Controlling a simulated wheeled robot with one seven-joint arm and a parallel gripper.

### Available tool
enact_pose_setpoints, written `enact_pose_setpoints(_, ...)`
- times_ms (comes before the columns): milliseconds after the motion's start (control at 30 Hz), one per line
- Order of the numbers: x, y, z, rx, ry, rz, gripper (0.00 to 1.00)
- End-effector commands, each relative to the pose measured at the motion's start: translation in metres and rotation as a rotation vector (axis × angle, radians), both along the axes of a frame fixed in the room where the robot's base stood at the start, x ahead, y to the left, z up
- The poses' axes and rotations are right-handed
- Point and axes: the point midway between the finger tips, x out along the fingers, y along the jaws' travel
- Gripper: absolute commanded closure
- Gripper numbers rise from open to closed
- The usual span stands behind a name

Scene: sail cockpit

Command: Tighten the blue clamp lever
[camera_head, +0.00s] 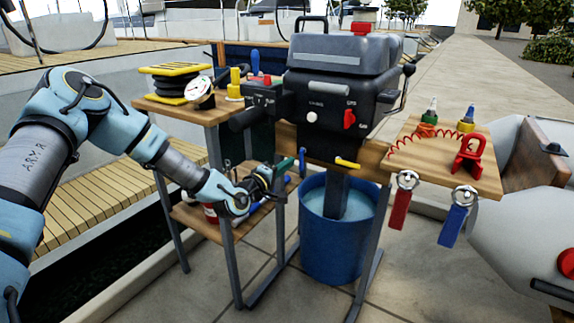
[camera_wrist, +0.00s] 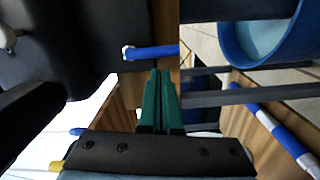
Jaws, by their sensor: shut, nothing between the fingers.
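My gripper (camera_head: 287,164) reaches in low beside the outboard motor's clamp bracket in the head view. In the wrist view its two green fingers (camera_wrist: 157,98) are together, with nothing between them. A blue lever (camera_wrist: 152,52) with a pale end shows just beyond the fingertips, lying roughly level beside the dark motor body. It looks like the clamp lever. I cannot tell whether the fingers touch it. In the head view I cannot pick this lever out surely near my gripper.
The outboard motor (camera_head: 335,85) hangs on a wooden board above a blue water barrel (camera_head: 325,262). A yellow lever (camera_head: 347,163) is on its right side. A side table (camera_head: 215,114) stands left. A small shelf (camera_head: 484,183) with a red shackle and key floats is right.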

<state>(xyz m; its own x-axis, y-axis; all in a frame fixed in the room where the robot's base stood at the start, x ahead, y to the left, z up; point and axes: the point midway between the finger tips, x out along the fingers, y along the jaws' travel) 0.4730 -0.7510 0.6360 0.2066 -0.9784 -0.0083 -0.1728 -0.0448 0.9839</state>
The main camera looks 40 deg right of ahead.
Motion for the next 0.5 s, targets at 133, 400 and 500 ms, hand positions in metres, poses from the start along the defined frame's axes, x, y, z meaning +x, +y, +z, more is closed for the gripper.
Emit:
enact_pose_setpoints(133,-0.002,0.016,0.000,0.003,0.001,0.001,1.00)
enact_pose_setpoints(400,-0.013,0.068,0.001,0.002,0.001,0.001,1.00)
enact_pose_setpoints(500,-0.018,0.084,0.001,0.000,0.003,0.000,1.00)
